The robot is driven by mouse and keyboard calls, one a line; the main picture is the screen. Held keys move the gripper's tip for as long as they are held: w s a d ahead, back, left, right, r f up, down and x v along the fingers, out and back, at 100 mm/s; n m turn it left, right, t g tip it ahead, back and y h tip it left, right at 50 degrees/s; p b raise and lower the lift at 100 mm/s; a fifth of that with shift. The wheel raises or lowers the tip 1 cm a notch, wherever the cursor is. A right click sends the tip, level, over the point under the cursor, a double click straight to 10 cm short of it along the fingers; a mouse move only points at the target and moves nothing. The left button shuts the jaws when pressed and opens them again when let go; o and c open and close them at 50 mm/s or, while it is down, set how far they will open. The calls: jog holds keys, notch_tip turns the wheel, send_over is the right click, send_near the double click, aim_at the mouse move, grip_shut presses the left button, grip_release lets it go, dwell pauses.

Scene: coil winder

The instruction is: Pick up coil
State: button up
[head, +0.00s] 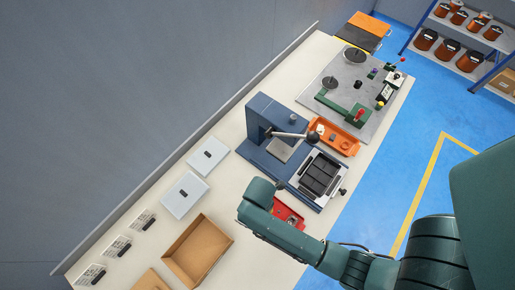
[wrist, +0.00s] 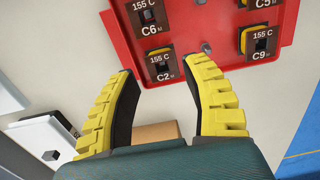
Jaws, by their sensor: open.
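Several coils with yellow ends and dark plates marked "155 C" sit in the red tray (wrist: 206,20) in the wrist view. They are the C2 coil (wrist: 164,64), the C6 coil (wrist: 148,14), the C9 coil (wrist: 260,42) and the C5 coil (wrist: 264,5), which is cut off by the top edge. My gripper (wrist: 158,66) is open and empty, with yellow fingers and dark pads. In the picture its fingertips lie either side of C2; I cannot tell the height between them. In the head view my arm covers part of the red tray (head: 290,213) and hides the gripper.
A blue press (head: 271,115) with a black-slotted fixture (head: 320,175) stands beside the red tray. Nearby are an orange tray (head: 335,137), a cardboard box (head: 197,250) and two pale boxes (head: 187,195) (head: 208,157). The winder (head: 355,90) is farther back.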

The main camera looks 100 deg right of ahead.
jog(key=f, duration=0.5)
jog(key=shift+w+a+f+b, duration=0.15)
jog(key=shift+w+a+b, duration=0.1)
jog(key=shift+b, duration=0.1)
jog(key=shift+s, duration=0.1)
jog(key=c, duration=0.8)
